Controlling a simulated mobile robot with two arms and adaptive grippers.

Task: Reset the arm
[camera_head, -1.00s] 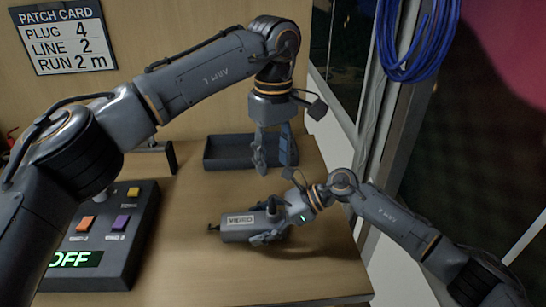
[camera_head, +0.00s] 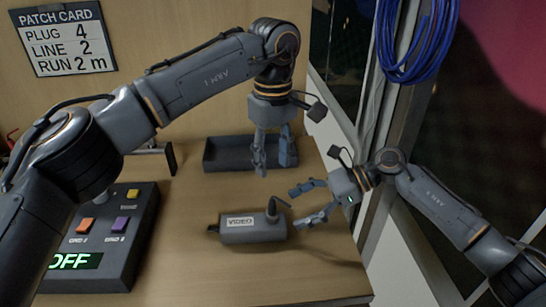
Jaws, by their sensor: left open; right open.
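My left gripper (camera_head: 274,155) hangs open and empty, fingers pointing down, in front of the dark tray at the back of the table. My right gripper (camera_head: 306,204) is open and empty, its fingers pointing left above the table's right side. A grey box labelled VIDEO (camera_head: 253,229) sits on the table just left of the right gripper's fingers, and a short dark cable or plug bends up from its right end. The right fingers are apart from the box.
A dark tray (camera_head: 222,154) stands at the back. A control panel (camera_head: 120,240) with coloured buttons and a green OFF display is at the left. A patch card (camera_head: 62,40) is on the wall. Blue cable coils (camera_head: 412,60) hang at the upper right. Table front is clear.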

